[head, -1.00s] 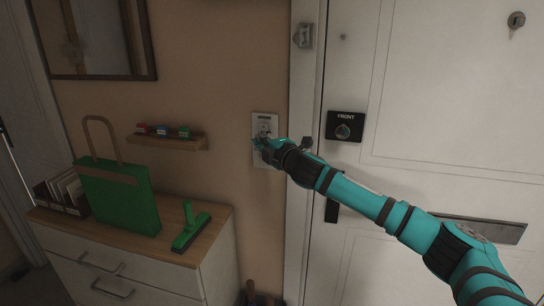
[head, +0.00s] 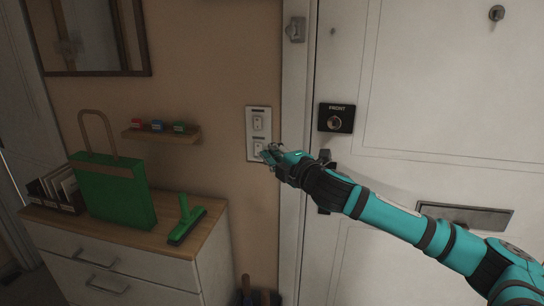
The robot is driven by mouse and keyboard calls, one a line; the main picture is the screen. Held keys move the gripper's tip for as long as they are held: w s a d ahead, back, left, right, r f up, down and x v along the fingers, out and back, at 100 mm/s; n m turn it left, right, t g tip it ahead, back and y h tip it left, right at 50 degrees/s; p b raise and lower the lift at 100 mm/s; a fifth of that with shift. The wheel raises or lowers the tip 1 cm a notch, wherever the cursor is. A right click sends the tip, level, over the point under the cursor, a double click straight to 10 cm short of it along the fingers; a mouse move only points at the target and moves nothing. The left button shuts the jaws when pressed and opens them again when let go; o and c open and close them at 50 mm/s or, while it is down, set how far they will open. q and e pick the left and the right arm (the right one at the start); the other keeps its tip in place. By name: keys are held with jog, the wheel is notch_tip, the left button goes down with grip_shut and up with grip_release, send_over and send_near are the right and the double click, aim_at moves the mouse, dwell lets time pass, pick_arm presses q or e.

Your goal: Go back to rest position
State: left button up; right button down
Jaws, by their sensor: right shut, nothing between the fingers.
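My right arm reaches in from the lower right, teal with black bands. My right gripper (head: 268,155) is shut and empty. It is in front of the lower part of a white wall switch plate (head: 258,120), beside the door frame. The fingertips overlap the lower switch in the picture; I cannot tell whether they touch it. The upper switch shows clear above the gripper. My left gripper is not in view.
A white door (head: 430,90) with a black FRONT lock (head: 337,118) and a mail slot (head: 466,215) is at right. A dresser (head: 130,270) holds a green bag (head: 115,190) and a green brush (head: 187,219). A small shelf (head: 162,136) is above.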

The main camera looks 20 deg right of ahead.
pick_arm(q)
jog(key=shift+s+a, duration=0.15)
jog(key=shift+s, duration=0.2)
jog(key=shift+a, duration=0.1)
